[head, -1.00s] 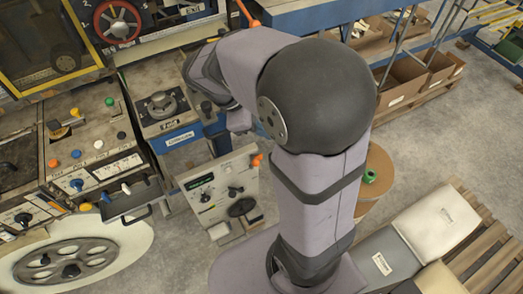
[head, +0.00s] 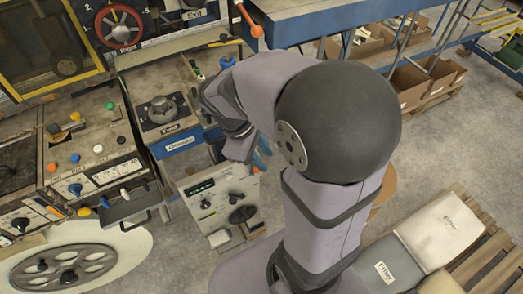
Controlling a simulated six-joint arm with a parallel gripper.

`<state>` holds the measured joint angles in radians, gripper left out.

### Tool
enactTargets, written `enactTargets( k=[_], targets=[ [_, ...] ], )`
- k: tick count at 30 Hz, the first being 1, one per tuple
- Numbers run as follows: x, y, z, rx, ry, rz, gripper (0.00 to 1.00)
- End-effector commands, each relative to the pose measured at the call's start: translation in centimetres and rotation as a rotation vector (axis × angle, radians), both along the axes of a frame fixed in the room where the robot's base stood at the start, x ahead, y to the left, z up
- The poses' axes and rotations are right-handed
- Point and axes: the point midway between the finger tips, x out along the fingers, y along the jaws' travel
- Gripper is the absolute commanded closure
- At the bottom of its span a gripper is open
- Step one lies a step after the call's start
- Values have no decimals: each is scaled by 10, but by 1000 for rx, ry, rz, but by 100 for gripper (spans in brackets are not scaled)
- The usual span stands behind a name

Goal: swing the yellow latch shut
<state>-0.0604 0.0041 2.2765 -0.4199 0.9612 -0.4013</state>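A narrow yellow bar (head: 226,42) lies on the machine top near the upper middle. I cannot tell whether it is the yellow latch, or whether it is open or shut. A small yellow knob (head: 84,212) also sits on the front of the left panel. My grey arm crosses the middle of the view, its wrist end over the blue-fronted unit. My gripper's fingers are hidden by the arm, so their distance from any yellow part does not show.
A blue-fronted unit with a black knob (head: 162,108) stands left of my wrist. Below it is a pale control box (head: 208,203). A lever with an orange ball (head: 257,31) rises at the top. A yellow-framed guard (head: 62,62) is at upper left. Open floor (head: 425,140) lies right.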

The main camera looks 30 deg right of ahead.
Motion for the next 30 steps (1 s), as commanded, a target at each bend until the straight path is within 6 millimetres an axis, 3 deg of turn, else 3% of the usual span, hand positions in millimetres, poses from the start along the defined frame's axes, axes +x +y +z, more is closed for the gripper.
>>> enactTargets(
  k=[1,3,9,13,21,26,30],
  targets=[
    [0,0,0,0,0,1,87],
    [0,0,0,-1,0,1,100],
    [4,2,-1,5,-38,-65,100],
    [8,18,-10,70,-109,-209,100],
    [-27,61,-44,243,-145,-558,100],
    [-52,73,-52,299,-133,-671,100],
    [-64,70,-51,312,-140,-710,100]
  ],
)
